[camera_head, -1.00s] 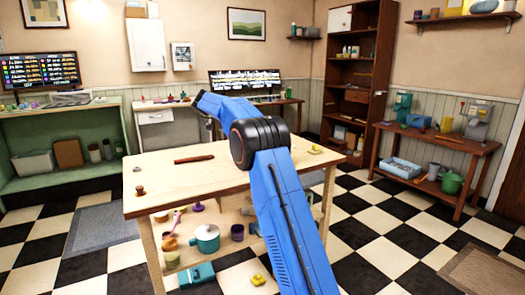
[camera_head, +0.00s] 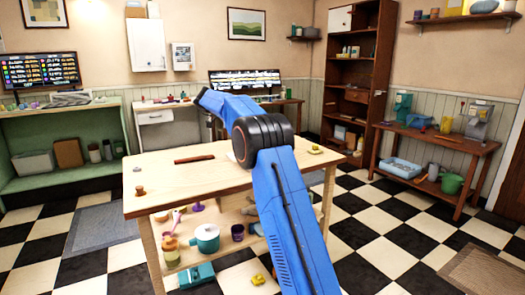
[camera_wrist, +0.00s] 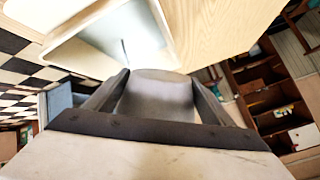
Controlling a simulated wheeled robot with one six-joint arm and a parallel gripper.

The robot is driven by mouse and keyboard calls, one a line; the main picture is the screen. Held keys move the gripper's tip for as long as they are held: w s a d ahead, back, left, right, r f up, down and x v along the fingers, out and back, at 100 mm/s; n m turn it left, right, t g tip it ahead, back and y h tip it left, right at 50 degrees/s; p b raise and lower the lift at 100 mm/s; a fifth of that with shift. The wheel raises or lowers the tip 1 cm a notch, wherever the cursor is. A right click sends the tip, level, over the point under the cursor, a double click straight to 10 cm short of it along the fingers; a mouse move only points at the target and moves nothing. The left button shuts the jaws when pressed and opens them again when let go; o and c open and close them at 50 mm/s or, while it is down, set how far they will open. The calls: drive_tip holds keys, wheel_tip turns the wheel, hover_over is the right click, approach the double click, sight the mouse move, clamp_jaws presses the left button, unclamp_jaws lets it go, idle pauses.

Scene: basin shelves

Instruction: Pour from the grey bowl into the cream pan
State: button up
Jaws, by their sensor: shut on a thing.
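In the wrist view my gripper (camera_wrist: 160,80) is shut on the grey bowl (camera_wrist: 157,92), which sits between its two dark fingers. The cream pan (camera_wrist: 82,52) lies beyond the bowl at the upper left, on the pale wooden table. The bowl's far edge appears close to the pan; whether they touch I cannot tell. A thin bluish streak shows over the pan's inside near the bowl; I cannot tell if it is poured content. The bowl's inside is hidden. In the head view my blue arm hides the gripper and bowl.
The wooden table (camera_head: 165,165) holds a dark brown bar (camera_head: 194,159), a small brown object (camera_head: 140,191) and a yellow item (camera_head: 315,150). A teal pot (camera_head: 207,239) stands on its lower shelf. A side bench (camera_head: 440,143) stands at right, with open checkered floor between.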

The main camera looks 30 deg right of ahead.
drive_tip(key=shift+s+d+r+t+y, duration=0.1)
drive_tip(key=shift+s+r+t+y, duration=0.05)
drive_tip(key=shift+r+t+y, duration=0.15)
idle(0.8)
drive_tip(key=shift+w+a+f+g+h, duration=0.2)
drive_tip(key=shift+f+g+h, duration=0.1)
drive_tip(key=shift+f+h, duration=0.1)
drive_tip(key=shift+w+a+f+g+h, duration=0.2)
drive_tip(key=shift+f+g+h, duration=0.1)
drive_tip(key=shift+f, duration=0.05)
drive_tip(key=shift+w+a+f+n, duration=0.1)
drive_tip(key=shift+w+f+n, duration=0.1)
drive_tip(key=shift+w+n, duration=0.15)
drive_tip(key=shift+s+r, duration=0.2)
drive_tip(key=shift+w+a+f+n+g+h, duration=0.4)
drive_tip(key=shift+w+a+g+h, duration=0.2)
drive_tip(key=shift+h, duration=0.2)
drive_tip(key=shift+w+a+f+n+g+h, duration=0.35)
drive_tip(key=shift+w+n+g+h, duration=0.15)
drive_tip(key=shift+w+h, duration=0.25)
drive_tip(key=shift+w+a+f+n+g+h, duration=0.35)
drive_tip(key=shift+w+a+n+g+h, duration=0.15)
drive_tip(key=shift+h, duration=0.35)
